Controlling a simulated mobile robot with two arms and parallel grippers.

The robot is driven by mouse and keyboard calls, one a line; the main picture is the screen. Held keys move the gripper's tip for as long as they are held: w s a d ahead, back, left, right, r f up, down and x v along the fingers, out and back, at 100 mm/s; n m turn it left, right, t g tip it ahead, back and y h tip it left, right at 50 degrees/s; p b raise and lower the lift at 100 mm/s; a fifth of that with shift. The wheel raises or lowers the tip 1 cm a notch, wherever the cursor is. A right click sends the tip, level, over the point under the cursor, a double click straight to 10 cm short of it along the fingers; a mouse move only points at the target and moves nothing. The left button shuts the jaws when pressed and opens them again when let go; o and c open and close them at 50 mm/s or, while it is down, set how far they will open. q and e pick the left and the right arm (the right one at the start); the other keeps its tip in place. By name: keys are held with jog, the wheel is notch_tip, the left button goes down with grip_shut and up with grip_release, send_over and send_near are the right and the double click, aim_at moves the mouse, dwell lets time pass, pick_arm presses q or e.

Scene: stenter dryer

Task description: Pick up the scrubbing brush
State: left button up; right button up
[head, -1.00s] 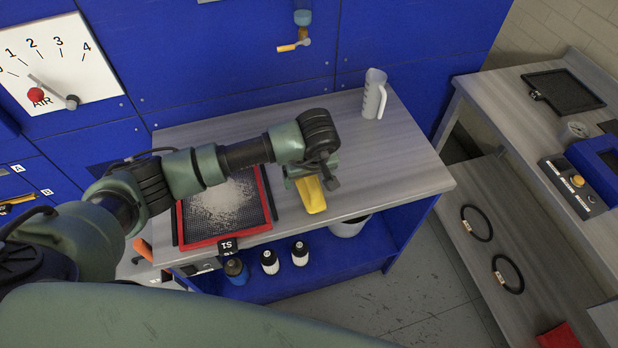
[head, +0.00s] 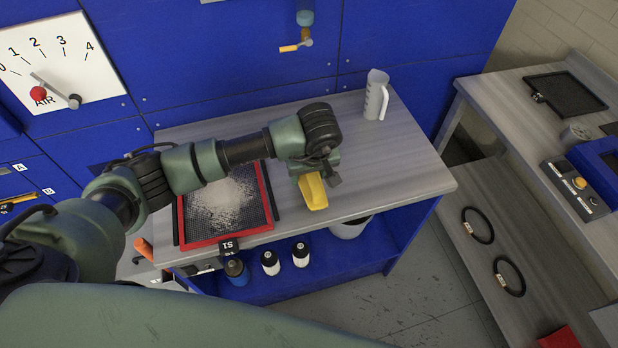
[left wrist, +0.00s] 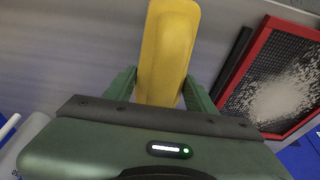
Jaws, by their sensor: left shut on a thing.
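The scrubbing brush shows as a long yellow body (head: 313,191) over the right part of the grey bench in the head view. It also fills the top middle of the left wrist view (left wrist: 166,50). My left gripper (left wrist: 160,92) is shut on it, with a green finger on each side of the yellow body. In the head view my left gripper (head: 316,172) is seen from above and hides the brush's far end. The bristles are not visible, and I cannot tell whether the brush touches the bench. My right gripper is not in view.
A red-framed mesh screen (head: 184,237) with white lint lies left of the brush. A white jug (head: 375,95) stands at the bench's back right. Several bottles (head: 270,262) and a white bucket (head: 350,228) are below the front edge. The bench's right side is clear.

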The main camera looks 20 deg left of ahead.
pick_arm(q)
notch_tip(320, 180, up, 19)
jog(key=b, duration=0.3)
jog(key=shift+f+b, duration=0.2)
jog(key=shift+b, duration=0.2)
